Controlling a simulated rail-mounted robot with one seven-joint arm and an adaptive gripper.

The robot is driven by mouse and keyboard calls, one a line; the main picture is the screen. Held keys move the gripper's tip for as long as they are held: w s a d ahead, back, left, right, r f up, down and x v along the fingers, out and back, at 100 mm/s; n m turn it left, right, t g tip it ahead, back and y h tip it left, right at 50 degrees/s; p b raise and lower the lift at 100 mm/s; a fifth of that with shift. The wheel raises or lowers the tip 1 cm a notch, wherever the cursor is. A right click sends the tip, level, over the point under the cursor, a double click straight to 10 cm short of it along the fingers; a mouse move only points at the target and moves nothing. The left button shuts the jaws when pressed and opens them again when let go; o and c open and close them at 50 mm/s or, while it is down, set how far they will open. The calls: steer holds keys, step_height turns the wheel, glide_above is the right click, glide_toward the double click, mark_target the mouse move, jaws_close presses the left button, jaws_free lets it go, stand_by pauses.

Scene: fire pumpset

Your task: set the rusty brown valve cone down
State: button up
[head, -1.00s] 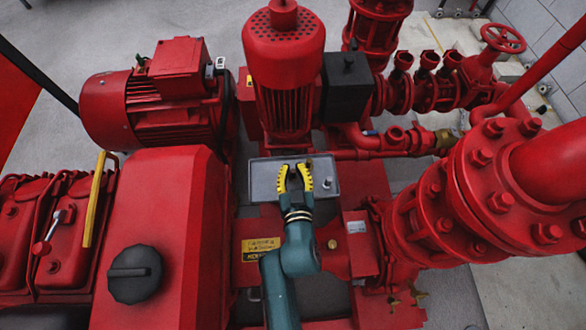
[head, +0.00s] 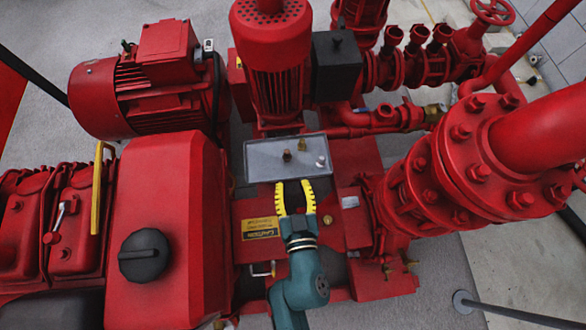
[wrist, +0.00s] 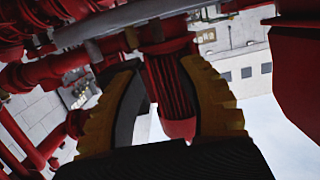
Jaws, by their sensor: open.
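A gap shows between the fingertips and the cone in the head view. In the wrist view both open fingers (wrist: 163,65) show with nothing between them.
A small brass piece (head: 302,145) and a silvery piece (head: 320,162) share the tray. A red vertical motor (head: 275,60) stands behind it, a red housing (head: 165,225) to the left, and a large flanged pipe (head: 465,150) to the right.

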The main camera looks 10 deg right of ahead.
steer(key=w+d+r+m+t+h, duration=0.1)
steer(key=w+d+r+t, duration=0.15)
steer(key=r, duration=0.95)
steer(key=w+d+r+m+t+h, duration=0.15)
steer(key=w+r, duration=0.25)
steer(key=r, duration=0.7)
steer(key=s+r+n+t+y, duration=0.2)
steer(key=s+r, duration=0.2)
steer(key=r, duration=1.5)
steer(key=shift+a+r+t, duration=0.3)
steer(key=shift+a+r, duration=0.05)
steer(key=shift+a, duration=0.05)
steer(key=shift+s+n, duration=0.15)
steer(key=shift+n, duration=0.1)
